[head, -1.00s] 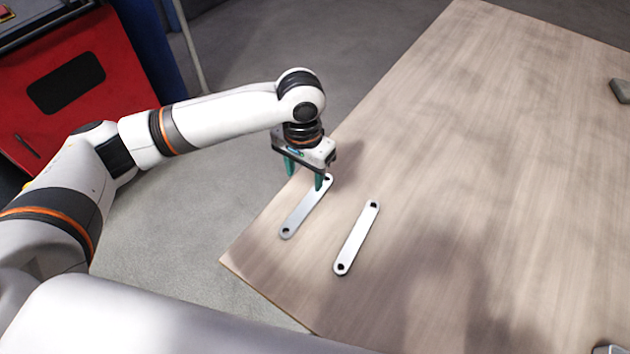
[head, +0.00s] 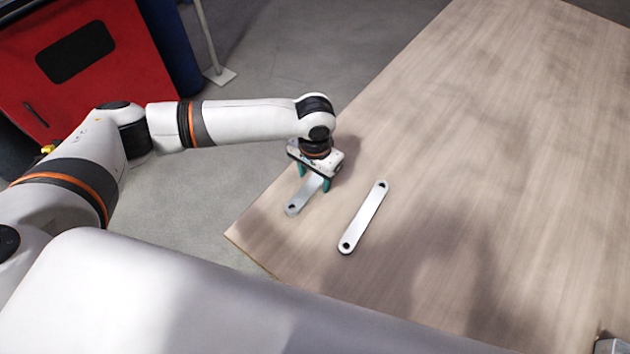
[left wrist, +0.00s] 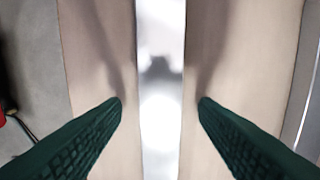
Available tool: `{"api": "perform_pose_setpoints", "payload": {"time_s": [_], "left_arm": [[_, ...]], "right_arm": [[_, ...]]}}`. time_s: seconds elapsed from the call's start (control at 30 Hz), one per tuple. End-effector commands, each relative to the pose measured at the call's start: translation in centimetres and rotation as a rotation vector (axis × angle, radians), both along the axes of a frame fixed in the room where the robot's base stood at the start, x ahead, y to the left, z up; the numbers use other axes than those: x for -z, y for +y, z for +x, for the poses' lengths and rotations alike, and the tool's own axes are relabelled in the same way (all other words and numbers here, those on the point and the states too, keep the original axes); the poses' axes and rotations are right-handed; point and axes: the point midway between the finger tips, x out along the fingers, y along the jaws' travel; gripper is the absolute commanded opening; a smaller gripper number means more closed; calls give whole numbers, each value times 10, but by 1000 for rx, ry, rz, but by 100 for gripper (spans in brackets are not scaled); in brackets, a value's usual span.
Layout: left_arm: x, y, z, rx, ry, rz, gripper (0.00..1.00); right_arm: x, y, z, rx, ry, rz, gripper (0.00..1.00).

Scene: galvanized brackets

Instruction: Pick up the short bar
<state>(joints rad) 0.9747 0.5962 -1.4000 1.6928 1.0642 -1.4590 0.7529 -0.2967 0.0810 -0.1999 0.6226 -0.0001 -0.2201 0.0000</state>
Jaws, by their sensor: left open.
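Two flat silver bars with a dark hole near each end lie side by side on the table. The left bar (head: 301,197) looks slightly the shorter, though the difference is small. It lies under my left gripper (head: 314,182), which hides its far part. My left gripper is open and points down, one finger on each side of this bar. In the left wrist view, the bar (left wrist: 160,135) runs between the two green fingertips (left wrist: 160,101), with a gap on both sides. The other bar (head: 364,217) lies to the right, clear of the gripper.
The wooden table (head: 480,150) is bare over its wide middle. Its left edge runs close beside the left bar, with grey floor beyond. A red cabinet (head: 110,80) stands at the upper left. A small grey thing (head: 612,346) at the bottom right corner is unclear.

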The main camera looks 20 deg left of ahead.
Motion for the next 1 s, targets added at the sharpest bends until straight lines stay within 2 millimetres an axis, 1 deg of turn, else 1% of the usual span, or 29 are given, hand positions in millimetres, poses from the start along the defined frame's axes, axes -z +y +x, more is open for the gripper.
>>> {"api": "perform_pose_setpoints", "payload": {"time_s": [0.03,0.1,0.3,0.37,0.4,0.63,0.87,0.97,1.0], "left_arm": [[5,0,0,1,1,0,55],[7,0,0,1,1,0,55],[7,0,0,1,0,0,55],[7,0,0,1,0,0,45],[7,0,0,1,0,0,38],[6,0,0,1,0,0,1],[5,0,0,1,-2,-1,0],[-3,-1,1,1,-3,-2,0],[-9,0,1,0,-3,-2,0]], "right_arm": [[1,1,0,0,0,1,54],[1,1,0,1,0,2,54],[1,2,-1,1,1,3,54],[1,2,-1,1,2,3,54],[1,2,-2,1,3,3,54],[1,2,-4,1,6,3,54],[1,2,-4,1,7,3,54],[-1,2,-4,1,7,2,54],[-1,2,-4,1,7,2,54]]}}
